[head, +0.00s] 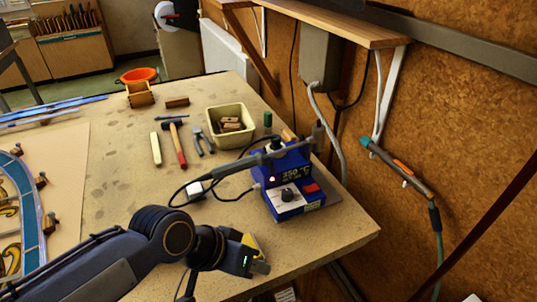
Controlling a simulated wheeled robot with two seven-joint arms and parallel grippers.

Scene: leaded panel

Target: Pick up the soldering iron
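A blue soldering station (290,190) with a lit display stands near the right edge of the bench. A dark, slim soldering iron (238,165) with a cord lies at a slant across the upper part of the station, its far end by a holder. My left gripper (256,257) is in front of and below the station, apart from the iron, over the bench's front part. Its fingers are seen at an angle and their gap is unclear. Nothing shows between them. My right gripper is not in view.
On the bench (110,180) are a cream bin (231,115) of small blocks, a red-handled hammer (177,146), other hand tools and a leaded panel (30,200) at left. A tool with a teal hose (398,168) hangs on the right wall. The bench's middle is mostly clear.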

